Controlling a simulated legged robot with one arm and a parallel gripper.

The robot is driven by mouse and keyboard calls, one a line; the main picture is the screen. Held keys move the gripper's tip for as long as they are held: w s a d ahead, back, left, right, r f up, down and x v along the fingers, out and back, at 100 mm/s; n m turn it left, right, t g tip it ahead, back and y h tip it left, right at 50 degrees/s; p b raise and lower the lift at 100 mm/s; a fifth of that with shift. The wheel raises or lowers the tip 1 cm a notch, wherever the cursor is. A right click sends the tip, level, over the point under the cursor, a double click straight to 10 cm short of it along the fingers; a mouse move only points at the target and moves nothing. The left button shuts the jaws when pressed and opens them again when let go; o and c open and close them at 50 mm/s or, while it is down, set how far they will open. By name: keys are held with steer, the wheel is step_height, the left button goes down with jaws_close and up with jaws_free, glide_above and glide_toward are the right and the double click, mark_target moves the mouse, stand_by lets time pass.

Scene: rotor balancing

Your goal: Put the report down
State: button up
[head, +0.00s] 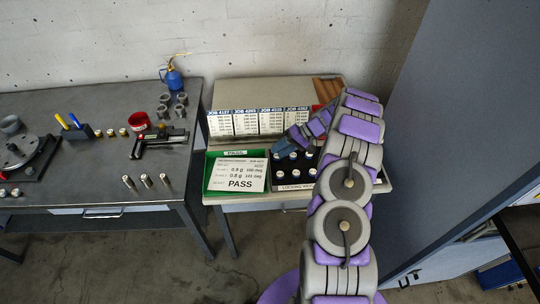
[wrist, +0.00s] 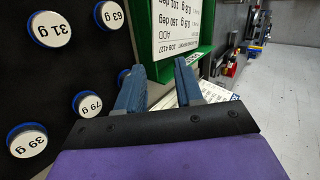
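The report (head: 240,174) is a white printed card reading PASS. It lies in the green tray (head: 208,178) labelled PASS on the side table; in the wrist view the report (wrist: 176,28) also shows inside the green tray (wrist: 206,22), upside down. My gripper (head: 284,146) is to the right of the report, above the back of the black box of round weights. In the wrist view the two blue fingers of my gripper (wrist: 158,72) stand apart, with no object held between them. The report is apart from the fingers.
The black box (head: 275,185) holds several round white-topped weights, right beside the green tray. Job cards (head: 258,122) stand behind. A grey workbench (head: 90,180) with a rotor, red bowl (head: 139,121) and blue oil can (head: 172,78) is at left. A grey cabinet (head: 450,120) is at right.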

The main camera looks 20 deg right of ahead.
steer(key=p+v, duration=0.1)
steer(key=v, duration=1)
steer(key=shift+d, duration=0.4)
steer(key=shift+d, duration=0.25)
